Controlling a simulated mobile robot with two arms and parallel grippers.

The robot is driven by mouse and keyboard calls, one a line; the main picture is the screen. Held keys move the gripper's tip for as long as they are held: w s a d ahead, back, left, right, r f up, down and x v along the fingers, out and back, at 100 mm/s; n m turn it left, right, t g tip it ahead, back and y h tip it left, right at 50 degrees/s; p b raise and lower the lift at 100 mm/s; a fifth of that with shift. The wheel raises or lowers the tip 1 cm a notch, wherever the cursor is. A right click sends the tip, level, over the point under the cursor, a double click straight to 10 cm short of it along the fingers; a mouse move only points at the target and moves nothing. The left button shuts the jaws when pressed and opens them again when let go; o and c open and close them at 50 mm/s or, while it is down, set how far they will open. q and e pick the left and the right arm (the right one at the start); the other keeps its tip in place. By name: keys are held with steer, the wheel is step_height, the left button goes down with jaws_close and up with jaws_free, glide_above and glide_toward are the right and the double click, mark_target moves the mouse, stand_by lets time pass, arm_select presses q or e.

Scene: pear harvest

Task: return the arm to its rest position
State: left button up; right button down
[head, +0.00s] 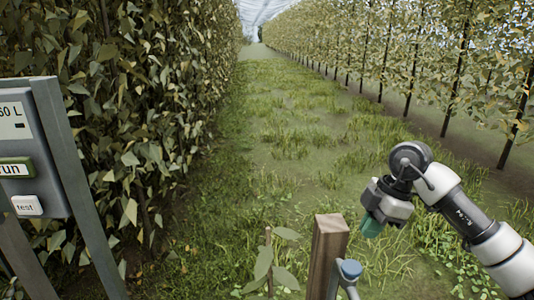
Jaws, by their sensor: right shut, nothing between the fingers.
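My right arm comes in from the lower right, with white and dark grey links. Its right gripper (372,224) hangs at the arm's end, pointing down and left, with a teal-green tip. The gripper is shut and holds nothing. It is above the grass, to the right of a wooden post, and looks apart from it. My left gripper is not in view.
A control panel (50,130) stands at the left. The grass lane (285,130) between leafy rows is open.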

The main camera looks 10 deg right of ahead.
steer(key=s+a+f+n+y, duration=0.2)
steer(key=a+n+y, duration=0.35)
steer(key=a, duration=0.75)
steer(key=s+a+r+m+t+y, duration=0.2)
steer(key=a+r+m+t+y, duration=0.3)
steer(key=t+y, duration=0.5)
steer(key=s+d+f+m+t+h, duration=0.25)
steer(key=d+f+m+h, duration=0.25)
steer(key=f+m+h, duration=0.4)
steer(key=s+d+f+m+t+h, duration=0.1)
steer(key=d+f+m+t+h, duration=0.2)
steer(key=d+f+m+h, duration=0.5)
steer(key=s+a+f+g+h, duration=0.1)
steer(key=s+f+g, duration=0.45)
steer(key=s, duration=0.45)
steer(key=s+a+f+g+h, duration=0.1)
steer(key=s+f+g, duration=0.5)
steer(key=s, duration=0.5)
step_height(320, 180, down, 27)
steer(key=s+g, duration=0.1)
steer(key=g, duration=0.1)
steer(key=s+d+f+n+g, duration=0.1)
steer(key=s+d+f, duration=0.1)
steer(key=s+f, duration=1.2)
steer(key=shift+s+d+f, duration=0.2)
steer(key=shift+s+f, duration=0.05)
steer(key=shift+s, duration=0.55)
